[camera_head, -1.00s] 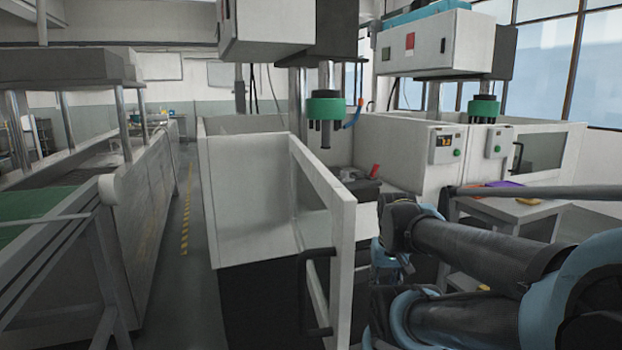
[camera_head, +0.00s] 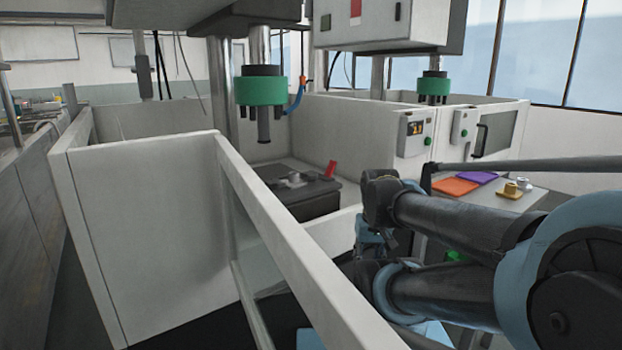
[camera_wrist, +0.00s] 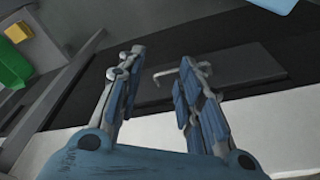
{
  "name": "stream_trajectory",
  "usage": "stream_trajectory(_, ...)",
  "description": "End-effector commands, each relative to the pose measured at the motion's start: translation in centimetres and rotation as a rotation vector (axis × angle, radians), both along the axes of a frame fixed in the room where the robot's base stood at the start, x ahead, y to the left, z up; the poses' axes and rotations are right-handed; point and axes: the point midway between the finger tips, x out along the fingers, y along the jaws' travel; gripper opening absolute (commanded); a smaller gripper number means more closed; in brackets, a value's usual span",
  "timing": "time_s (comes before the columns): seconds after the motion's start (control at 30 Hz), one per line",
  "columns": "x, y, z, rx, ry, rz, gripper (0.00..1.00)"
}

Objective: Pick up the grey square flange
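In the head view, a small grey part (camera_head: 293,180) lies on a dark block (camera_head: 305,202) inside the open white machine enclosure. A small silver-grey part (camera_head: 523,184) sits on the side table at right. Both are too small to tell which is the square flange. In the wrist view, my gripper (camera_wrist: 161,62) is open, its two fingers well apart with nothing between them. It points at dark and white surfaces, with no flange visible there. In the head view my folded arm is at right, far from both parts, and the gripper itself cannot be made out clearly.
A white door panel with a glass pane (camera_head: 290,255) stands in the foreground. A green spindle head (camera_head: 261,90) hangs above the block, with a red item (camera_head: 331,169) beside it. The side table (camera_head: 495,206) also holds orange and purple pads and a gold part (camera_head: 510,190).

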Motion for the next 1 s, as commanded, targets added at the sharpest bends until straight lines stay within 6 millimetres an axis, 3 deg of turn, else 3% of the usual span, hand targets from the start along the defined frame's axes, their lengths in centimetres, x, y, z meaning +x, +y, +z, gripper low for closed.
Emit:
stream_trajectory(0.33,0.0,0.0,0.0,0.0,0.0,0.0,0.33)
stream_trajectory(0.43,-0.5,0.0,0.5,0.001,-0.008,-0.003,0.54)
stream_trajectory(0.53,-0.2,0.2,1.6,0.007,-0.008,-0.028,0.56)
stream_trajectory(0.77,4.1,1.5,7.9,0.048,0.021,-0.209,0.56)
stream_trajectory(1.0,10.4,4.3,15.5,0.093,0.061,-0.47,0.56)
